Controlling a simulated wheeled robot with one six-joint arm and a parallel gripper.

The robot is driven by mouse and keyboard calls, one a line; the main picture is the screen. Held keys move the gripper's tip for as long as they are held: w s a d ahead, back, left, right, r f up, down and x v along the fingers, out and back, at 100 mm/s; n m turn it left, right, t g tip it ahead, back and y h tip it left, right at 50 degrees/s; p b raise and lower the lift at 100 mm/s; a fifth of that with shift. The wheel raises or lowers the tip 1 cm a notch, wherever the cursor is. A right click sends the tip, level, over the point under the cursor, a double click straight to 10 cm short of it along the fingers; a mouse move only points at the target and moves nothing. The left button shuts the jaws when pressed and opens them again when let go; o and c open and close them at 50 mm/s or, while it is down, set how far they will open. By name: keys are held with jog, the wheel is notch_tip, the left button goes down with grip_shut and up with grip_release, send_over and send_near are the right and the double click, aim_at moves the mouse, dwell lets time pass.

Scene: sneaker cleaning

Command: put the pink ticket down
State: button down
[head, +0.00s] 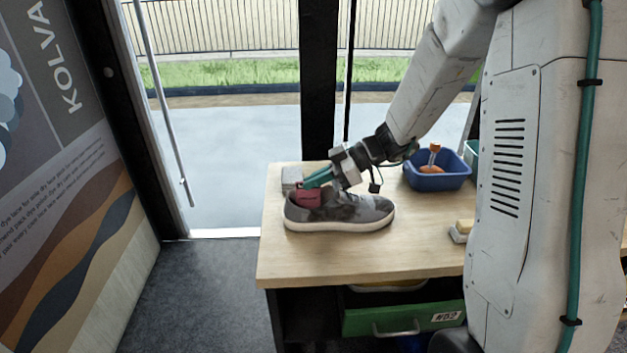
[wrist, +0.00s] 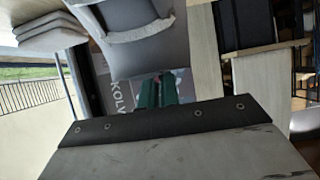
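A grey sneaker (head: 345,212) with a white sole stands on the wooden table, toe to the right. My gripper (head: 318,178), with teal fingers, reaches down over its left end. A dark red-pink piece (head: 307,198) shows at that end, just under the fingertips; I cannot tell whether it is the ticket or part of the shoe. In the wrist view the green fingers (wrist: 158,91) stand close together with a narrow gap. A grey padded shape (wrist: 145,45) lies beyond the fingers there.
A blue bin (head: 437,174) with orange items stands at the table's back right. A grey block (head: 292,178) sits behind the sneaker's left end, and a sponge-like block (head: 463,229) at the right. The table's front left (head: 320,258) is clear. A green drawer (head: 400,315) is below.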

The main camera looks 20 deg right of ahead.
jog(key=shift+f, duration=0.2)
jog(key=c, duration=1.6)
grip_release()
jog(key=shift+c, duration=0.2)
